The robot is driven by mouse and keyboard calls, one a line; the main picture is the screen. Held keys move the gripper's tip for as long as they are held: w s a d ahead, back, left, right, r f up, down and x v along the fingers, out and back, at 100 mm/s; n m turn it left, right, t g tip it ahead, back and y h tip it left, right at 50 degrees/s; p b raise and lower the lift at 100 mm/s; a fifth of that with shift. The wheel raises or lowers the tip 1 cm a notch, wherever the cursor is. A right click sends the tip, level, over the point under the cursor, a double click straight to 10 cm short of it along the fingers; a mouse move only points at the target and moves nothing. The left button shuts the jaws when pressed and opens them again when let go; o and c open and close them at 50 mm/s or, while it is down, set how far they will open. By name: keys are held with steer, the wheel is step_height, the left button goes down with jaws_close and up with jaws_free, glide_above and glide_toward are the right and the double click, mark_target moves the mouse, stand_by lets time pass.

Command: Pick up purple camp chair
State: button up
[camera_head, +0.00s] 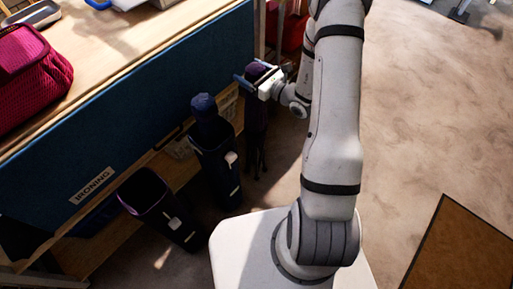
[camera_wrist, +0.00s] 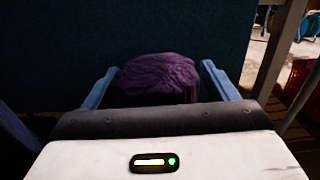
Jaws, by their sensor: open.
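The purple camp chair (camera_head: 256,118) is folded and stands upright on its thin legs, in front of the blue bench panel. Its rounded purple top (camera_wrist: 160,76) fills the middle of the wrist view. My gripper (camera_head: 254,74) is at the chair's top, with its two blue fingers apart. In the wrist view the open gripper (camera_wrist: 158,82) has one finger on each side of the purple top. I cannot tell whether either finger touches it. The gripper body hides the chair's lower part in the wrist view.
Dark bins (camera_head: 163,208) stand left of the chair, and a dark blue rolled item (camera_head: 204,107) sticks up from one of them. The bench (camera_head: 120,60) labelled "IRONING" holds a magenta bag (camera_head: 32,78). Red containers (camera_head: 292,30) are behind my gripper. Open floor (camera_head: 430,110) lies to the right.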

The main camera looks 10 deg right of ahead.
steer(key=shift+c, duration=0.6)
jaws_close()
steer(key=shift+r, duration=0.1)
